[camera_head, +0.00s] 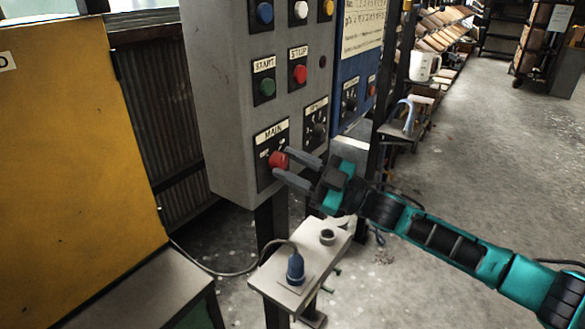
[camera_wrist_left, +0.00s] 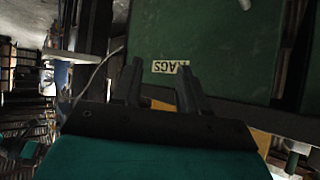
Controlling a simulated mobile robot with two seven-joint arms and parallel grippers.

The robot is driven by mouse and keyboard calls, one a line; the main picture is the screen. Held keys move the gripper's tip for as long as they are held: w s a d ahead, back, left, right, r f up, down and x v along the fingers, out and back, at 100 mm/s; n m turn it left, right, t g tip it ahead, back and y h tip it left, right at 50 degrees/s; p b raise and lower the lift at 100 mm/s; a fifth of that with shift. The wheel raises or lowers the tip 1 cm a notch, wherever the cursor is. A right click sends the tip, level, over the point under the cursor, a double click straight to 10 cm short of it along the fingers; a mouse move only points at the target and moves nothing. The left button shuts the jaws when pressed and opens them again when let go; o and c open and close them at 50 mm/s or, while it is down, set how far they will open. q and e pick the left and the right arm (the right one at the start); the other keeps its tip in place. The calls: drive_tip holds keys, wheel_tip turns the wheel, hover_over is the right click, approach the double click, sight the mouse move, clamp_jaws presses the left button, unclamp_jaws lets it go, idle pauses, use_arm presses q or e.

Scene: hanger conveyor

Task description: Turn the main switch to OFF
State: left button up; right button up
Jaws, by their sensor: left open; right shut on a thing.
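The main switch (camera_head: 279,159) is a red knob under a "MAIN" label, low on the grey control cabinet (camera_head: 225,95) in the head view. The small position lettering beside it is too small to read surely. My right gripper (camera_head: 283,163) comes in from the right and is shut on the knob, one finger on each side. The fingers partly cover the switch plate. My left gripper (camera_wrist_left: 160,78) shows only in the left wrist view.
Start (camera_head: 265,87) and stop (camera_head: 300,74) buttons sit above the switch, with another dark rotary switch (camera_head: 316,122) to its right. A small stand (camera_head: 270,280) with a blue plug (camera_head: 295,266) is below my right gripper. A yellow panel (camera_head: 80,150) stands at left.

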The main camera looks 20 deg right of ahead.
drive_tip(key=n+g, duration=0.1)
drive_tip(key=n, duration=0.2)
drive_tip(key=n+g+p, duration=0.1)
drive_tip(key=n, duration=0.1)
drive_tip(key=shift+r+n+g, duration=0.15)
drive_tip(key=shift+n+g, duration=0.15)
drive_tip(key=shift+n, duration=0.1)
drive_tip(key=shift+n+g+h+p, duration=0.25)
drive_tip(key=shift+n+g+p, duration=0.15)
drive_tip(key=shift+n, duration=0.75)
drive_tip(key=shift+n+g+h+p, duration=0.3)
drive_tip(key=shift+n+p, duration=0.15)
drive_tip(key=shift+n, duration=0.7)
drive_tip(key=o, duration=1)
drive_tip(key=shift+r, duration=0.1)
drive_tip(key=shift+d, duration=0.1)
drive_tip(key=shift+b+v, duration=1.1)
drive_tip(key=shift+v, duration=5.3)
